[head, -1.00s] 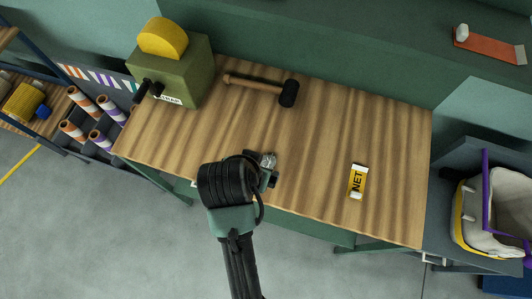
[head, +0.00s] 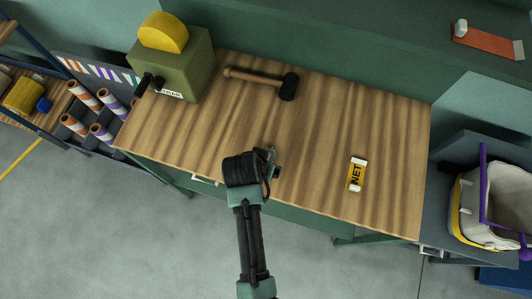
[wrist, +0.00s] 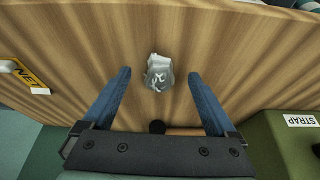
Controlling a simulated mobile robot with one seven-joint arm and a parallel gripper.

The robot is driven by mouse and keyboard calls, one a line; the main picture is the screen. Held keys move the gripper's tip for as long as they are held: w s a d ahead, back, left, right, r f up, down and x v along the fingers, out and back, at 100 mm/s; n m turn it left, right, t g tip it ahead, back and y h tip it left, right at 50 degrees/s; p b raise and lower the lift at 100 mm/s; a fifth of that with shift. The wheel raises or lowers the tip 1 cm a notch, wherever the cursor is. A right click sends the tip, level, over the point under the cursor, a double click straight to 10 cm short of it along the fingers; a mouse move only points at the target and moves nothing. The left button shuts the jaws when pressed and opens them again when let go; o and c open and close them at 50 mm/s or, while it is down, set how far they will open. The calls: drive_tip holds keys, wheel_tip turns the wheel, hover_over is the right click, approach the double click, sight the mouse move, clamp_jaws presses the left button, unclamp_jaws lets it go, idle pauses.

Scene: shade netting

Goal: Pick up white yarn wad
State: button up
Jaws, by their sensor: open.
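The white yarn wad (wrist: 158,72) is a small crumpled whitish clump on the striped wooden tabletop. In the wrist view it shows in the gap between my two blue fingers, level with their tips and touching neither. My gripper (wrist: 160,74) is open and empty; its height above the table is hard to judge. In the head view my gripper (head: 271,162) is over the front middle of the table, and my own arm and wrist largely hide the wad's spot.
The wooden table (head: 315,140) also bears a mallet (head: 262,82), a yellow NET tag (head: 356,175) and a green STRAP box (head: 180,65) with a yellow wheel. Cardboard rolls (head: 85,95) stand left; a lined bin (head: 490,205) is right. Tabletop around the gripper is clear.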

drive_tip(key=shift+x, duration=0.9)
drive_tip(key=c, duration=1.4)
